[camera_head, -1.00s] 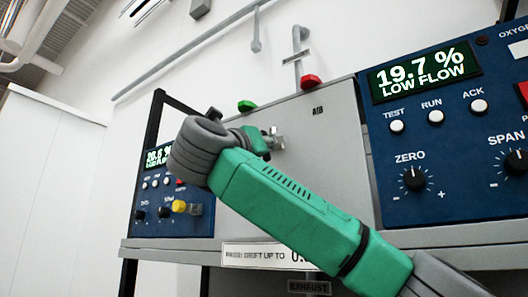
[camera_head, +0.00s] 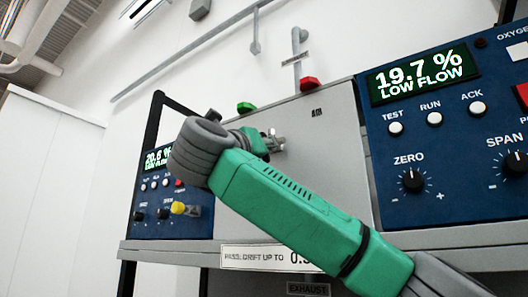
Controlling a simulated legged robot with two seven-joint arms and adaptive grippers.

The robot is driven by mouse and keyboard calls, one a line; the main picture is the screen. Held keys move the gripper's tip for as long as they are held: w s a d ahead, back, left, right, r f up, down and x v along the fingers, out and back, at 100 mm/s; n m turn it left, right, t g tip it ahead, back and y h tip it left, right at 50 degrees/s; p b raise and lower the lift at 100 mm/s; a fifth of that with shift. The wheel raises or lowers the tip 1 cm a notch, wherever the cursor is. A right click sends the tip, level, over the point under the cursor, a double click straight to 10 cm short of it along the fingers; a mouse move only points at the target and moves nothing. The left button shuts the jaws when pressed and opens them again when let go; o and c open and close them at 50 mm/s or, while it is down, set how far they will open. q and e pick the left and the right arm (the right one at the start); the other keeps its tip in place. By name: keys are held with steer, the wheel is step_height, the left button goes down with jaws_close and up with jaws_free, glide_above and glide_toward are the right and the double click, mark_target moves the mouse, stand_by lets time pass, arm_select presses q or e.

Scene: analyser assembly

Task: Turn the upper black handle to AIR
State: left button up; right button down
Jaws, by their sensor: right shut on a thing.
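My right arm comes in from the lower right and bends back at its grey wrist. My right gripper (camera_head: 272,143) is at the grey panel (camera_head: 310,170), just left of and below the small AIR label (camera_head: 317,112). It is shut on what appears to be the upper black handle. The handle itself is hidden by the gripper and wrist, so its pointing direction cannot be told. My left gripper is not in view.
A blue analyser (camera_head: 435,150) reading 19.7 % LOW FLOW stands at the right. A smaller blue unit (camera_head: 150,215) with a yellow knob (camera_head: 180,208) is at the left. A shelf edge runs below.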

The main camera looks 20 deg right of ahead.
steer(key=shift+r, duration=0.1)
steer(key=c, duration=1.5)
jaws_free()
steer(key=shift+c, duration=0.2)
steer(key=shift+a, duration=0.15)
steer(key=v, duration=1.2)
steer(key=shift+w, duration=0.2)
steer(key=shift+s, duration=0.1)
